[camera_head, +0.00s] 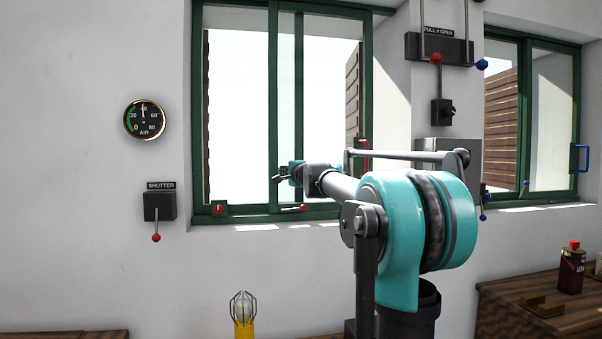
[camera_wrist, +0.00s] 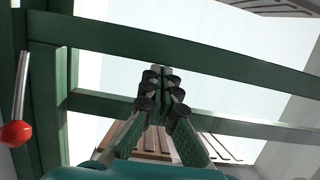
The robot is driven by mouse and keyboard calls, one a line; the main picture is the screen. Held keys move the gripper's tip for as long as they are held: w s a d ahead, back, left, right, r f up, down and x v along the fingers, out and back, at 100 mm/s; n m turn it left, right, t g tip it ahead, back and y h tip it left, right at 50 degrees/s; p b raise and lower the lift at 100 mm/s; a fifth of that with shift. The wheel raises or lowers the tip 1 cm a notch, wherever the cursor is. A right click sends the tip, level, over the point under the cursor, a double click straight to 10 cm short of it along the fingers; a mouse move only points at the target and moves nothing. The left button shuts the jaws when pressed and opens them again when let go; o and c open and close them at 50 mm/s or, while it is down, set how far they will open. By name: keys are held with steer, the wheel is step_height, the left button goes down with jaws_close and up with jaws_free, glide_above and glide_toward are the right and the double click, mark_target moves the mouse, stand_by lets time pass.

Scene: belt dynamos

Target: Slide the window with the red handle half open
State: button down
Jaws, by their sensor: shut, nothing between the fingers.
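The window with the red handle (camera_head: 364,155) is the left one, with a green frame (camera_head: 272,110). The handle is on the upright at its right side. Two uprights stand near the middle of the window; I cannot tell how far the sash stands open. A red-knobbed lever (camera_head: 303,208) lies flat along the bottom rail; a red knob on a rod (camera_wrist: 15,133) shows at left in the wrist view. My gripper (camera_head: 278,177) is shut and empty in front of the lower window, left of the handle. Its closed fingers (camera_wrist: 160,75) point at the green bars; contact is unclear.
A second green window with a blue handle (camera_head: 579,158) is at right. A shutter lever (camera_head: 157,207) and air gauge (camera_head: 145,119) are on the left wall. A pull-to-open box (camera_head: 438,48) hangs between the windows. A caged lamp (camera_head: 243,312) stands below.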

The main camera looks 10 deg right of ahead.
steer(key=a, duration=0.5)
steer(key=shift+a, duration=0.35)
